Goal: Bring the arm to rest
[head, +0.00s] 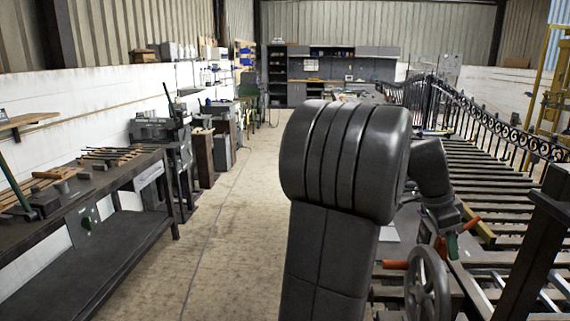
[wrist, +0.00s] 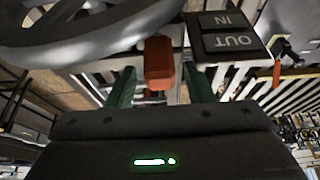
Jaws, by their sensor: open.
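My gripper (head: 452,244) is at the right of the head view, beyond my dark arm, with a green finger showing above the handwheel (head: 428,284). In the wrist view my gripper (wrist: 161,78) is open, its two green fingers apart. An orange handle (wrist: 159,62) appears between the fingers; I cannot tell whether it lies between them in depth or beyond them. The grey wheel rim (wrist: 90,42) crosses the top left of the wrist view. In the head view an orange handle (head: 395,264) sticks out left of the wheel. My arm hides part of the bench there.
A dark plate marked IN and OUT (wrist: 228,34) is close to the right finger. A slatted bench (head: 500,205) carries a wrought-iron gate (head: 470,115). A dark post (head: 535,245) stands at the right. A workbench (head: 85,200) lines the left; the floor (head: 235,200) between is clear.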

